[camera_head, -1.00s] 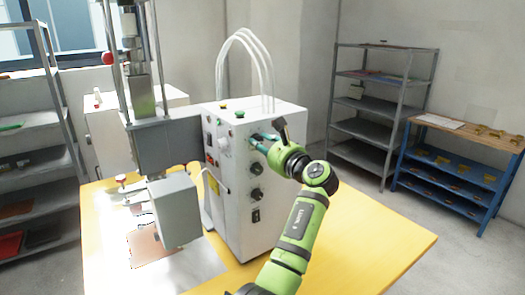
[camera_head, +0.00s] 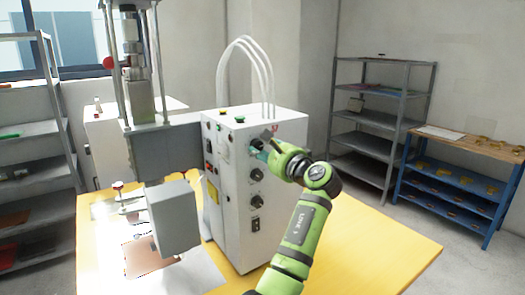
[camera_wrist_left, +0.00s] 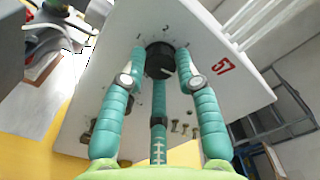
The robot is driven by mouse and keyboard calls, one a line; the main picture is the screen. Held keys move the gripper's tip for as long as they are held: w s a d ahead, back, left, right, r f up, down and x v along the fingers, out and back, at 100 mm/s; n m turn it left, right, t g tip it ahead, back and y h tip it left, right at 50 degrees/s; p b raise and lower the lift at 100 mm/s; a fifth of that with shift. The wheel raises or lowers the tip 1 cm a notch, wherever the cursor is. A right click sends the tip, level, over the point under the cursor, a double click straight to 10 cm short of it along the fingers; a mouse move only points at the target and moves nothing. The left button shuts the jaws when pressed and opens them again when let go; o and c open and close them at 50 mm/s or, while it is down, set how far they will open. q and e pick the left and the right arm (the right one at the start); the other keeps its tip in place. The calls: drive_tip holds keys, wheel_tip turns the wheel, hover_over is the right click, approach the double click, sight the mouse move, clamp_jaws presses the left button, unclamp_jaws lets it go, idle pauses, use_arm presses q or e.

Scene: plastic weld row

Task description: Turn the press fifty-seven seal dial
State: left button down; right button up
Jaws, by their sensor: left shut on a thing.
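The seal dial (camera_wrist_left: 160,60) is a round black knob with a pale pointer line, on a white panel with printed numbers around it. A red "57" (camera_wrist_left: 222,65) is on the panel beside it. My left gripper (camera_wrist_left: 160,70) has its teal fingers on both sides of the dial, shut on it, with another finger below. In the head view my left gripper (camera_head: 259,154) is at the upper front of the white press box (camera_head: 232,215), and it largely hides the dial there.
More black knobs (camera_head: 256,174) sit below on the same face. The grey press head (camera_head: 174,217) stands left of the box on the yellow table (camera_head: 350,245). Shelves (camera_head: 380,120) and a blue workbench (camera_head: 450,190) stand at the right. The table's right side is clear.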

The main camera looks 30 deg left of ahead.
use_arm(q)
drive_tip(key=shift+f, duration=0.2)
drive_tip(key=c, duration=0.9)
unclamp_jaws()
drive_tip(key=shift+w+d, duration=0.1)
drive_tip(key=shift+w, duration=0.15)
drive_tip(key=shift+r, duration=0.1)
drive_tip(key=v, duration=1.2)
